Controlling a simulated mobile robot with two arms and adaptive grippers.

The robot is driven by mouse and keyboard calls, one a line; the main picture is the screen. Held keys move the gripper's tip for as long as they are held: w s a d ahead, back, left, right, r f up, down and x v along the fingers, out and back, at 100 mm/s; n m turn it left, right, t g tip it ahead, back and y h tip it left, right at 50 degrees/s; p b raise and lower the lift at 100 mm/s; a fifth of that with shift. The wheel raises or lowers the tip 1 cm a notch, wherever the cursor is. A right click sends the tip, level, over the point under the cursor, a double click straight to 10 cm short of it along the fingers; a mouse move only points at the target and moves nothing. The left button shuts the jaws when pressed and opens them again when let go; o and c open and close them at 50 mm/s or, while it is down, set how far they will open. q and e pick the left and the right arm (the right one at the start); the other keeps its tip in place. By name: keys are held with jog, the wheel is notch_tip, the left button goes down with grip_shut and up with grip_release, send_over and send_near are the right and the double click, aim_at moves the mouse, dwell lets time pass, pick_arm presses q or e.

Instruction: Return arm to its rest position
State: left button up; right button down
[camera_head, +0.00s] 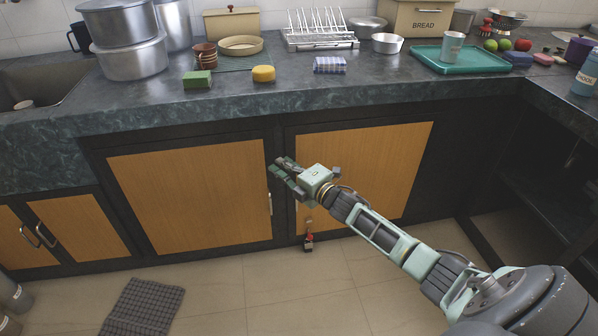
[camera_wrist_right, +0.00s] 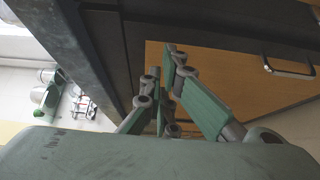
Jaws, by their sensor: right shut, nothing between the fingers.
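My right arm comes in from the lower right of the head view and reaches toward the lower cabinet. Its right gripper (camera_head: 284,170) is in front of the cabinet doors, below the counter edge. The gripper is shut and empty. In the right wrist view its green fingers (camera_wrist_right: 167,82) come together in front of a wooden cabinet door (camera_wrist_right: 215,60). My left gripper is not in view.
The dark counter (camera_head: 330,95) holds steel pots (camera_head: 133,60), a bread box (camera_head: 417,18) and a teal tray (camera_head: 460,67). Grey canisters (camera_head: 14,295) stand at the lower left edge. A grey mat (camera_head: 143,308) lies on the otherwise mostly clear floor.

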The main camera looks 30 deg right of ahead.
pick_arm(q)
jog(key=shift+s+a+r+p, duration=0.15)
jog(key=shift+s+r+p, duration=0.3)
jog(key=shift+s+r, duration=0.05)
pick_arm(e)
jog(key=shift+s+d+r, duration=0.1)
jog(key=shift+s+d, duration=0.2)
jog(key=shift+s, duration=0.6)
jog(key=shift+s+d+r, duration=0.1)
jog(key=shift+s+d, duration=0.25)
jog(key=shift+s, duration=0.6)
jog(key=shift+s+d+r, duration=0.1)
jog(key=shift+s+d, duration=0.2)
jog(key=shift+s, duration=0.6)
